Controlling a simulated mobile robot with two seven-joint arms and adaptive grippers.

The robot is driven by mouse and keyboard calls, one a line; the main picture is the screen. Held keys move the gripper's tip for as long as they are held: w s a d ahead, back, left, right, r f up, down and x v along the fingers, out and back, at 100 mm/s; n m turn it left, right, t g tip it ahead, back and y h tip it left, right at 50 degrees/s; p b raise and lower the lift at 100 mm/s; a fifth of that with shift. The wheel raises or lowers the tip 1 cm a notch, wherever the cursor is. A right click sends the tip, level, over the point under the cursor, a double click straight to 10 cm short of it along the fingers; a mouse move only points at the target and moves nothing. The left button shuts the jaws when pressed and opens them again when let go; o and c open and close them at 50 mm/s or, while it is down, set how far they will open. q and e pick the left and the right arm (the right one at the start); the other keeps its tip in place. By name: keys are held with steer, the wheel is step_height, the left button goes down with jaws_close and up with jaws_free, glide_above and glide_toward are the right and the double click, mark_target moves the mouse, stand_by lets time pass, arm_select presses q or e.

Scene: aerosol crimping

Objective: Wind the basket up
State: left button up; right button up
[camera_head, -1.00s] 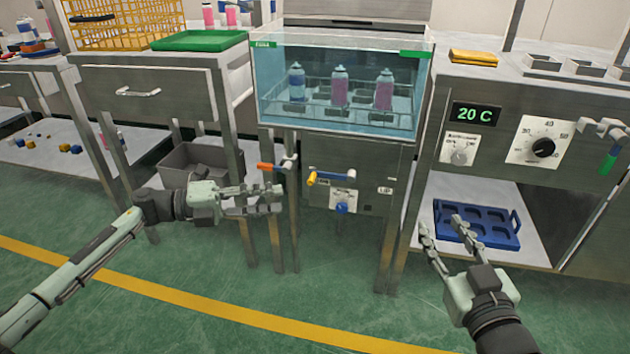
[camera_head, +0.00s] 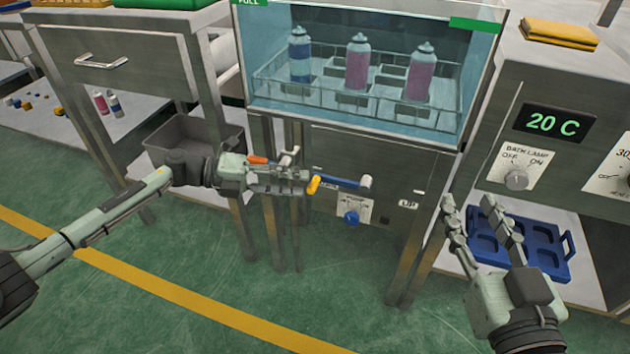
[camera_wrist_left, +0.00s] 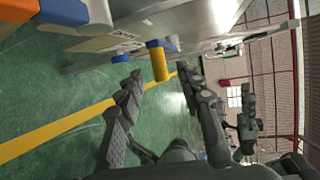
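The wire basket (camera_head: 272,92) sits in the glass water tank (camera_head: 250,117) and holds three upright spray cans, one blue and white (camera_head: 300,58) and two pink. Below the tank front is a crank with a blue arm (camera_head: 342,181) and a yellow handle (camera_head: 314,185). My left gripper (camera_head: 297,181) is at the yellow handle. In the left wrist view its fingers are apart, and the yellow handle (camera_wrist_left: 159,62) shows between and just beyond the fingertips; contact cannot be told. My right gripper (camera_head: 470,207) is open and empty, low in front of the bench on the right.
An orange-handled lever (camera_head: 260,160) is close to my left gripper. A blue knob (camera_head: 351,217) is below the crank. A grey bin (camera_head: 215,133) stands behind my left arm. A blue tray (camera_head: 545,243) lies on the shelf behind my right gripper. The green floor in front is clear.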

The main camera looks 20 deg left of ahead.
mark_target(313, 183)
arm_select(q)
steer(key=shift+x, duration=2.3)
steer(key=shift+c, duration=0.5)
jaws_close()
